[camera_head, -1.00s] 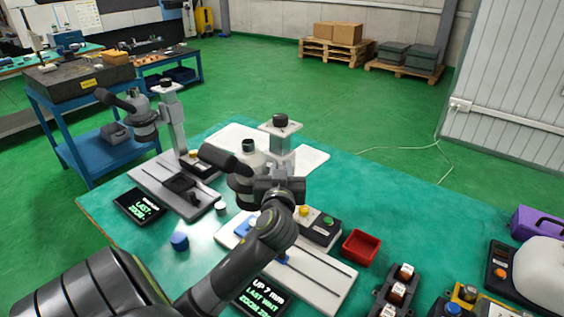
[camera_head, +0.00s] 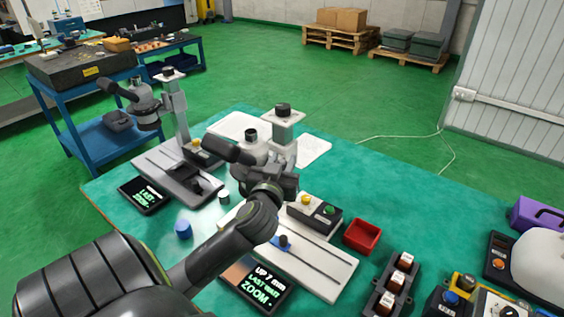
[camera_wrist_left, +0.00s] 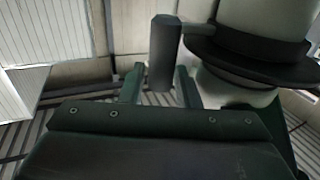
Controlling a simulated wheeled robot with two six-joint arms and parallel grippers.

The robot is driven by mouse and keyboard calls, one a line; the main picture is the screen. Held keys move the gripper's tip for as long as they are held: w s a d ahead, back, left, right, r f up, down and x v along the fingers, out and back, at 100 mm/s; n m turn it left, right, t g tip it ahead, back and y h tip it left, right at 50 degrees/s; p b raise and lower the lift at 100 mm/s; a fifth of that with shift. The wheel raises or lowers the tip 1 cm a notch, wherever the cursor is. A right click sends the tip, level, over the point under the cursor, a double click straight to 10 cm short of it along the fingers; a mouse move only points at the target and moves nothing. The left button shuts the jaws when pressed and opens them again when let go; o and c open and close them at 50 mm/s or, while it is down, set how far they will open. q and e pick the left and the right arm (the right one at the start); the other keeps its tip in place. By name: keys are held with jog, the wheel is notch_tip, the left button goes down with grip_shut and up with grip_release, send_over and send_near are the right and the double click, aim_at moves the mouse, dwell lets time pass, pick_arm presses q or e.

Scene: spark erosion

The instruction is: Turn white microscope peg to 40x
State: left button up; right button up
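The white microscope (camera_head: 283,132) stands on the green table, with a pale column, a black top knob and a dark eyepiece. In the left wrist view a dark, faceted peg (camera_wrist_left: 164,52) stands upright beside the white and black microscope body (camera_wrist_left: 258,45). My left gripper (camera_head: 250,180) is at the microscope's head in the head view. In the left wrist view its fingers (camera_wrist_left: 160,86) are apart, one on each side of the peg's lower end; I cannot tell whether they touch it. In the head view the arm hides the peg. My right gripper is out of view.
A red tray (camera_head: 362,236), a button box (camera_head: 314,213) and a blue cap (camera_head: 183,229) are nearby.

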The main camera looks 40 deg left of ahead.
pick_arm(q)
jog(key=shift+s+d+f, duration=0.1)
jog(key=shift+s+d, duration=0.15)
jog(key=shift+s, duration=0.2)
jog(key=p+v, duration=0.3)
jog(key=v, duration=1.3)
jog(key=shift+s, duration=0.2)
